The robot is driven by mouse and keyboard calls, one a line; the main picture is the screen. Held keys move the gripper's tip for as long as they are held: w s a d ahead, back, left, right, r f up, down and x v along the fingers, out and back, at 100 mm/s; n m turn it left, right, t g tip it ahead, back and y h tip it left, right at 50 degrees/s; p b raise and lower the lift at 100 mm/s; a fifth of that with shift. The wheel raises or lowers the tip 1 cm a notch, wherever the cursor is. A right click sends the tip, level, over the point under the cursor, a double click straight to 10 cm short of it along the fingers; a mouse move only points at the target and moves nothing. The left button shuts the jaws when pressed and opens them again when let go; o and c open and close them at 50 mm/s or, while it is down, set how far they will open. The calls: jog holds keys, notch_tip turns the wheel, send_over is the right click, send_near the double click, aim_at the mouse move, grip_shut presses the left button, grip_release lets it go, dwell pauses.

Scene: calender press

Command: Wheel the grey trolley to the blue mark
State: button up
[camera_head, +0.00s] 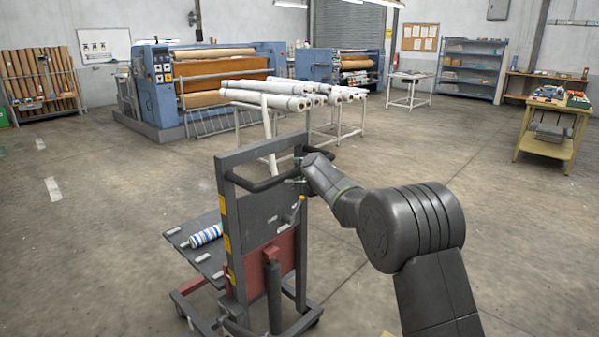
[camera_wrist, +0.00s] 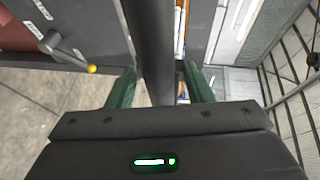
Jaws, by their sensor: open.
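The grey trolley (camera_head: 229,190) stands just in front of me, with an upright frame, a dark push handle (camera_head: 262,184), a red lower part and a low platform to the left. My gripper (camera_head: 303,181) is at the right end of the handle. In the wrist view, the dark handle bar (camera_wrist: 150,45) runs between the two green fingers of my gripper (camera_wrist: 158,84). The fingers stand apart on either side of the bar, with a gap visible at the right. I see no blue mark on the floor in either view.
A blue-and-white striped roll (camera_head: 205,236) lies on the trolley's platform. White rolls (camera_head: 265,97) rest on a rack behind it. A blue calender press (camera_head: 160,95) stands at the back left, a yellow workbench (camera_head: 545,145) at the right. The floor between is mostly clear.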

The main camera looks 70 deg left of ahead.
jog(key=shift+s+d, duration=0.1)
jog(key=d+r+b, duration=0.2)
jog(key=d+b, duration=0.4)
jog(key=d, duration=0.7)
jog(key=shift+w+d+r, duration=0.2)
jog(key=shift+w, duration=0.15)
jog(key=shift+a, duration=0.15)
jog(key=shift+s+a+f+p, duration=0.15)
jog(key=shift+a+f+p, duration=0.25)
jog(key=shift+a+p, duration=1.25)
jog(key=shift+s+a+f+p, duration=0.1)
jog(key=shift+a+f+p, duration=0.3)
jog(key=shift+a, duration=2.4)
jog(key=shift+s+a+f+p, duration=0.15)
jog(key=shift+a+f+p, duration=0.55)
jog(key=shift+a, duration=1.55)
jog(key=shift+d+r, duration=0.1)
jog(key=shift+r, duration=0.15)
